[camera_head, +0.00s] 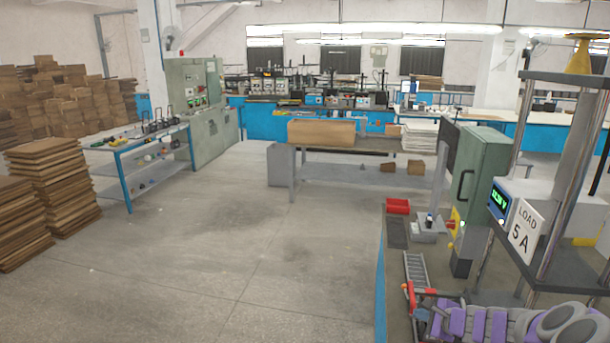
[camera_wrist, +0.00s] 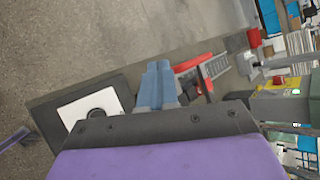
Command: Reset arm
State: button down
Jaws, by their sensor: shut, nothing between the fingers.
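My gripper (camera_wrist: 158,86) shows in the wrist view as two blue-grey fingers pressed together with nothing between them. It is over the workbench (camera_wrist: 50,98), with bare floor beyond. My arm's purple and grey links (camera_head: 495,325) cross the lower right corner of the head view, above the same workbench (camera_head: 397,285). The fingertips cannot be made out clearly there. A red-ended frame (camera_wrist: 190,64) and a grey slotted rack (camera_wrist: 216,66) are just right of the fingers in the wrist view.
A test stand with a "LOAD 5 A" sign (camera_head: 525,236) stands close on the right. A red bin (camera_head: 398,206) and a green cabinet (camera_head: 484,175) are farther back. Cardboard stacks (camera_head: 45,190) and a blue-legged table (camera_head: 125,150) are left. The middle floor is clear.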

jog(key=s+a+r+n+g+y, duration=0.1)
jog(key=s+a+r+n+y, duration=0.15)
jog(key=a+r, duration=0.4)
jog(key=s+a+r+n+g+y, duration=0.1)
jog(key=s+a+r+n, duration=0.2)
jog(key=a, duration=0.6)
jog(key=s+a+r+n+g, duration=0.4)
jog(key=s+a+n, duration=0.3)
jog(key=s+a, duration=0.25)
jog(key=s+a+n+g+h, duration=0.1)
jog(key=s+n+g+h, duration=0.5)
jog(key=s, duration=1.6)
jog(key=s+d+n+h, duration=0.1)
jog(key=s+d+n, duration=0.1)
jog(key=s+d, duration=0.3)
jog(key=s+f, duration=0.1)
jog(key=s, duration=0.3)
jog(key=shift+s+d, duration=0.15)
jog(key=shift+d, duration=0.25)
